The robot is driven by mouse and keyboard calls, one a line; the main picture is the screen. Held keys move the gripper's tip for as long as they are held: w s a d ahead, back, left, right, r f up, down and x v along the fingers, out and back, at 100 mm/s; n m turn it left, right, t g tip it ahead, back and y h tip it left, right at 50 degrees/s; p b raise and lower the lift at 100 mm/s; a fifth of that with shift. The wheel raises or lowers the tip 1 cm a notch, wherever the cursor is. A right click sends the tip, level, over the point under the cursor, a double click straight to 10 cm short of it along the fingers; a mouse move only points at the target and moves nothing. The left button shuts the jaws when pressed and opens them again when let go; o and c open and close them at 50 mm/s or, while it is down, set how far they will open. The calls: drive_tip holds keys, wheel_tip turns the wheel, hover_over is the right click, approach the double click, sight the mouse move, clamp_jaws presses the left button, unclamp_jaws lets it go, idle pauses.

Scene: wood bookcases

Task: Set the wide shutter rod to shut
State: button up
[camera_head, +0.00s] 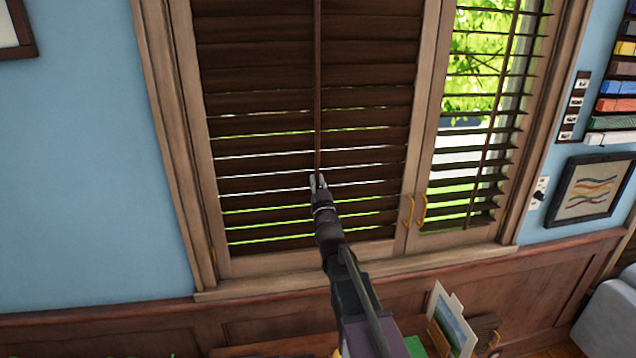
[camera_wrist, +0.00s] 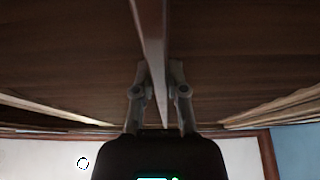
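The wide shutter (camera_head: 330,95) has dark brown slats in a wood frame at the middle of the head view. Its upper slats look closed. Thin slits of light show between the lower ones. The wide shutter rod (camera_head: 317,60) is a thin dark bar running down the middle of the slats. My gripper (camera_head: 318,181) is at the rod's lower part. In the wrist view, the rod (camera_wrist: 150,30) passes between the two fingertips of my gripper (camera_wrist: 158,68). The fingers lean inward close on both sides of it and look shut on it. Exact contact is hard to see.
A narrower shutter (camera_head: 475,130) with open slats stands to the right, greenery showing through. Yellow handles (camera_head: 421,208) sit between the two shutters. Below are the sill (camera_head: 370,272) and a small landscape picture (camera_head: 451,325). A framed picture (camera_head: 592,190) hangs at right.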

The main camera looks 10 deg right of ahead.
drive_tip(key=o, duration=0.5)
drive_tip(key=shift+r, duration=0.15)
drive_tip(key=shift+c, duration=0.2)
drive_tip(key=shift+f, duration=0.25)
